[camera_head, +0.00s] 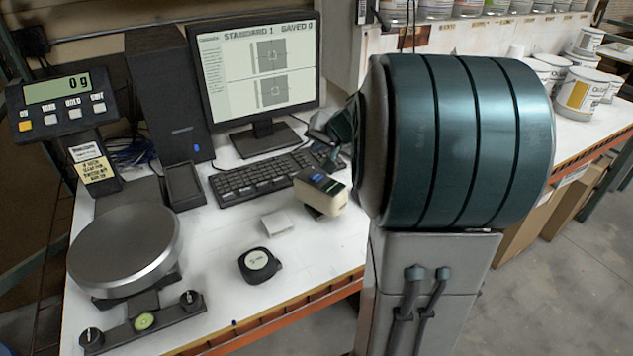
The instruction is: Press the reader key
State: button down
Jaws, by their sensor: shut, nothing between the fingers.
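The reader (321,190), a cream handheld block with a dark top and a small lit display, stands on the white bench in front of the keyboard. I cannot make out a separate key on it. My gripper (333,160) shows only in part, as dark teal and grey pieces at the left of my large arm link. It is shut and empty, above and behind the reader in the picture, over the right end of the keyboard. My arm hides part of it. I cannot tell whether its tips touch anything.
A monitor (258,75) reads "STANDARD 1 SAVED 0" behind the keyboard (262,178). A white card (277,222) and tape measure (259,265) lie in front. A scale (125,245) reading 0 g stands left. Paint cans (581,92) stand right.

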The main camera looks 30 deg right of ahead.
jog(key=b, duration=0.3)
send_over(319, 179)
notch_tip(319, 179, down, 4)
jog(key=shift+w+f, duration=0.1)
jog(key=shift+f, duration=0.05)
jog(key=shift+f+b, duration=0.55)
jog(key=shift+b, duration=0.05)
jog(key=shift+f, duration=0.1)
dwell(1.2)
jog(key=shift+f+b, duration=0.35)
jog(key=shift+b, duration=0.35)
jog(key=shift+f+b, duration=0.3)
jog(key=shift+b, duration=0.15)
dwell(0.3)
dwell(0.4)
jog(key=shift+r+p, duration=0.45)
jog(key=shift+r, duration=0.35)
